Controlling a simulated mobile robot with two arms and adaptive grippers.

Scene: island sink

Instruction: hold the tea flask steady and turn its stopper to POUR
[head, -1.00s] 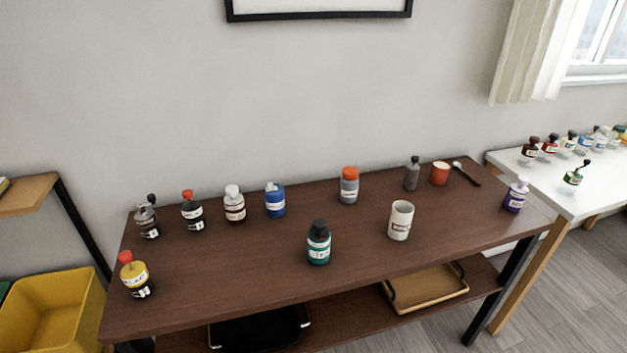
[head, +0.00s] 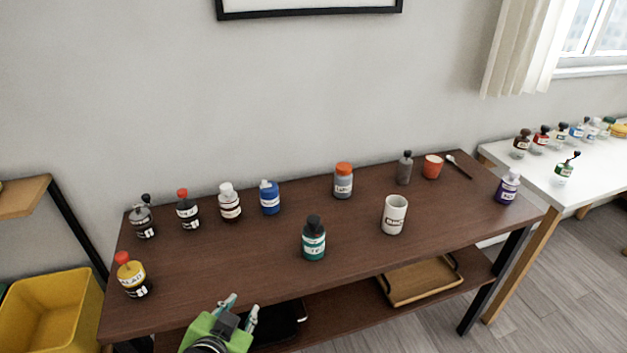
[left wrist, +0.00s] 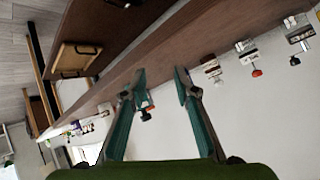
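A teal flask (head: 313,242) with a black stopper and a white label stands upright near the front middle of the brown table; it best matches the tea flask, but I cannot read its label surely. Its stopper's setting is too small to tell. My left gripper (head: 240,307) is low at the front edge of the table, to the left of and nearer than the teal flask, and apart from it. In the left wrist view the two fingers (left wrist: 161,77) are spread with nothing between the tips. My right gripper is not in view.
A white mug (head: 394,215) stands right of the teal flask. Several bottles line the back, among them a blue one (head: 270,197) and an orange-capped one (head: 343,181). A yellow bottle (head: 131,276) stands front left. The table's front between yellow and teal bottles is clear.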

